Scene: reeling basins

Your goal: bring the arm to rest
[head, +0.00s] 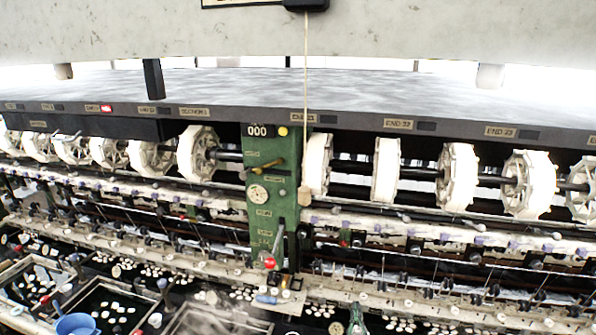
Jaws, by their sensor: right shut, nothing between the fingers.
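My right gripper (357,318) seems to be the small narrow shape at the bottom edge, right of centre. Only its tip shows, and its fingers are shut with nothing between them. It is in front of the machine's lower rail, and I cannot tell whether it touches anything. The rest of the right arm is below the picture. My left gripper is not in view.
A green control column (268,190) with a dial and a red-knobbed lever (270,263) stands mid-machine. A pull cord (306,100) hangs before it. White reels (386,170) line the machine. Dark basins (105,305) and a blue bowl (76,325) are lower left.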

